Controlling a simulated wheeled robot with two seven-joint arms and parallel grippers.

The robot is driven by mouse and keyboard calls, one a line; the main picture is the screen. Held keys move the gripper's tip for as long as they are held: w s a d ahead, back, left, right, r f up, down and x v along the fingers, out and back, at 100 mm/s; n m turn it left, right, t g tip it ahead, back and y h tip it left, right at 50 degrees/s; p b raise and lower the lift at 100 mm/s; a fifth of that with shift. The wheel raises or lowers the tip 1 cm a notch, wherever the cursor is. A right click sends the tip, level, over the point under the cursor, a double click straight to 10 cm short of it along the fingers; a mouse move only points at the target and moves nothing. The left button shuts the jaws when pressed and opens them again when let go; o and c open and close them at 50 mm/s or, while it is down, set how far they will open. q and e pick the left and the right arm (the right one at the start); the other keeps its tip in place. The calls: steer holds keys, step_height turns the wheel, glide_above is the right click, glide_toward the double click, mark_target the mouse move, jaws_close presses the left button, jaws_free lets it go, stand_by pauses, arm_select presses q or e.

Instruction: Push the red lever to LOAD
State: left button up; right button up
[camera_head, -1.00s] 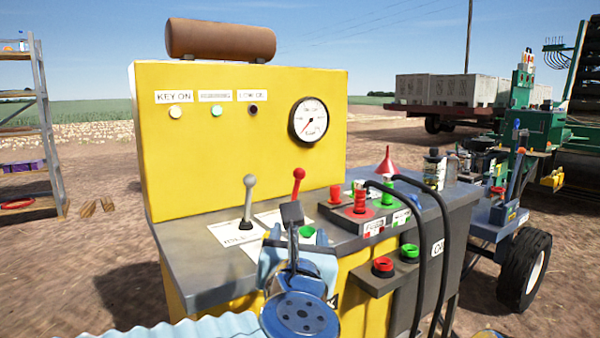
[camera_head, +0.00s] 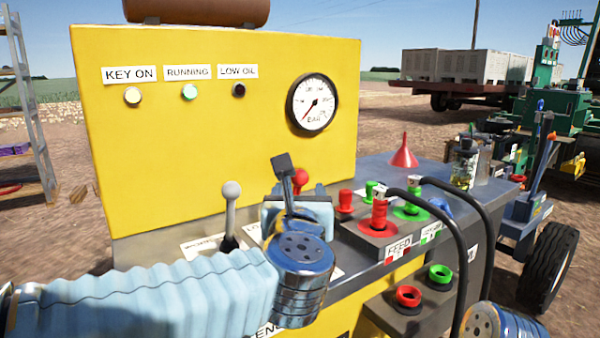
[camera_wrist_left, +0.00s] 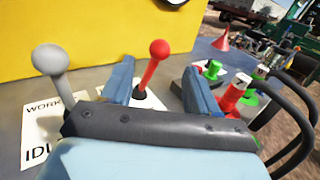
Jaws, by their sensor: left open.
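The red lever (camera_head: 300,177) stands on the grey console top, its lower part hidden by my left gripper in the head view. In the left wrist view the red lever (camera_wrist_left: 152,66) shows its round knob and shaft, rising from a black base between my two blue fingers. My left gripper (camera_head: 297,194) is open around the lever; the fingers (camera_wrist_left: 160,82) are apart, and I see no clear contact. The white card under the lever is mostly hidden, and I cannot read LOAD on it.
A grey-knobbed lever (camera_head: 231,205) stands left of the red one. A yellow panel (camera_head: 215,125) with a gauge (camera_head: 312,103) rises behind.

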mark_target(300, 180)
arm_select(q)
steer(key=w+p, duration=0.1)
steer(key=w, duration=0.7)
steer(key=shift+w+d, duration=0.15)
steer(key=shift+w, duration=0.05)
jaws_close()
